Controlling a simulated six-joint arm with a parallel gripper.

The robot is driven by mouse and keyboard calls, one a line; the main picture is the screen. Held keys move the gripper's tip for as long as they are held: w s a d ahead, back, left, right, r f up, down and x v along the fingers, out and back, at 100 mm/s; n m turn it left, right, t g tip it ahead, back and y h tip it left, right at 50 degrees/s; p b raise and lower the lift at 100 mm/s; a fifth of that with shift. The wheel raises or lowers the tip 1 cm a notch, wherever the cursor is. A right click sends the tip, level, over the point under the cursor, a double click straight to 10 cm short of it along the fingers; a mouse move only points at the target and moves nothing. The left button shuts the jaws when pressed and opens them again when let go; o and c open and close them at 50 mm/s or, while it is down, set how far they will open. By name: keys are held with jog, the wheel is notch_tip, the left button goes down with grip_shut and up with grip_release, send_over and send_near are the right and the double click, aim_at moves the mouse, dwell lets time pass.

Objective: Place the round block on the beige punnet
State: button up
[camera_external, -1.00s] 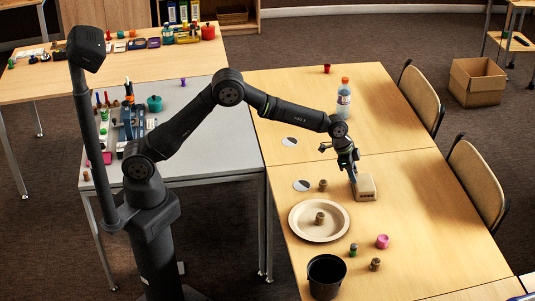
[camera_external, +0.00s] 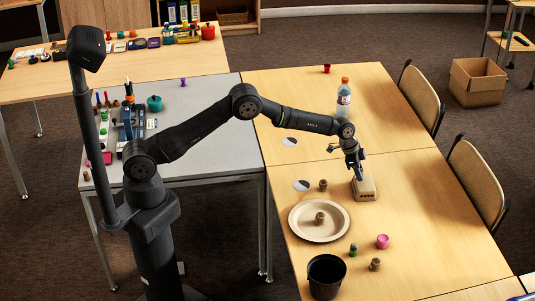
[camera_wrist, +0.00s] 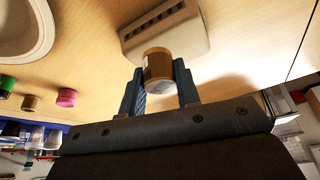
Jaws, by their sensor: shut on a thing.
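My gripper (camera_wrist: 160,88) is shut on a brown round block (camera_wrist: 157,66), its two blue-grey fingers on either side of it in the wrist view. The beige punnet (camera_wrist: 190,42), a box with slots in its side, is right by the block in that view. In the external view the punnet (camera_external: 368,193) sits on the wooden table and my gripper (camera_external: 359,174) points down over its far part. The held block is hard to make out there. I cannot tell whether the block touches the punnet.
A beige plate (camera_external: 297,228) with a small brown block (camera_external: 319,218) lies left of the punnet. A black pot (camera_external: 326,290), a pink block (camera_external: 382,241), a green piece (camera_external: 353,250) and brown blocks are nearby. A bottle (camera_external: 344,100) stands behind. The table's right side is clear.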

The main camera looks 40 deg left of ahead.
jog(key=shift+f, duration=1.15)
jog(key=shift+f, duration=0.15)
jog(key=o, duration=0.9)
jog(key=shift+o, duration=0.2)
jog(key=v, duration=1.2)
